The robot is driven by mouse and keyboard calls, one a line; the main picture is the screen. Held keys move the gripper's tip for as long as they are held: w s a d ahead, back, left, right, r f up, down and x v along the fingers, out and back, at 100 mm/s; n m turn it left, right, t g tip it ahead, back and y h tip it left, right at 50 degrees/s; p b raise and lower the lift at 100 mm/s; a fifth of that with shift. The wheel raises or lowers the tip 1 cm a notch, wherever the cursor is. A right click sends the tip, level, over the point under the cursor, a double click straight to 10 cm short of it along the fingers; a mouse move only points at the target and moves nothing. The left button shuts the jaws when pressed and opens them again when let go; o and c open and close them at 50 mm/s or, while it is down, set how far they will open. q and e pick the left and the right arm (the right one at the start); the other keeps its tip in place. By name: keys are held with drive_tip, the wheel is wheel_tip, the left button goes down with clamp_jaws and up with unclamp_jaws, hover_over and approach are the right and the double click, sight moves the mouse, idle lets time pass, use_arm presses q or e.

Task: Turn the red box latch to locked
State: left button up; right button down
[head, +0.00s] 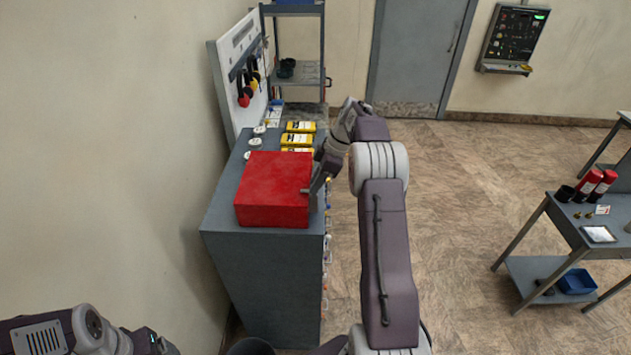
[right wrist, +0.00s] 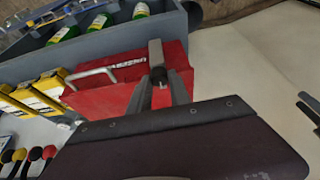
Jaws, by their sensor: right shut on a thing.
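The red box (head: 272,188) lies on the grey cabinet top (head: 222,212), and its front with a bent metal handle (right wrist: 92,76) and a dark label shows in the right wrist view. The latch (right wrist: 156,53) is a small grey lever with a dark end on that front, near one end of the box. My right gripper (head: 311,190) is at the box's right side, its fingers (right wrist: 160,92) shut on the latch. The fingers partly hide the latch, so I cannot tell its exact angle. Only links of my left arm show at bottom left; its jaws are out of sight.
Yellow cases (head: 297,139) lie behind the box on the cabinet. A tool board (head: 238,62) stands along the wall at left. Green-and-white bottles (right wrist: 100,22) sit in the cabinet's side rack. The floor to the right is clear up to a grey table (head: 575,235).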

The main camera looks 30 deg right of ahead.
drive_tip(key=shift+d+r, duration=0.1)
drive_tip(key=shift+r, duration=0.05)
drive_tip(key=c, duration=1.2)
unclamp_jaws()
drive_tip(key=shift+c, duration=0.2)
drive_tip(key=shift+d, duration=0.1)
drive_tip(key=shift+s, duration=0.1)
drive_tip(key=shift+d+r+b, duration=0.15)
drive_tip(key=shift+r+b, duration=0.15)
drive_tip(key=v, duration=0.8)
drive_tip(key=shift+s, duration=0.15)
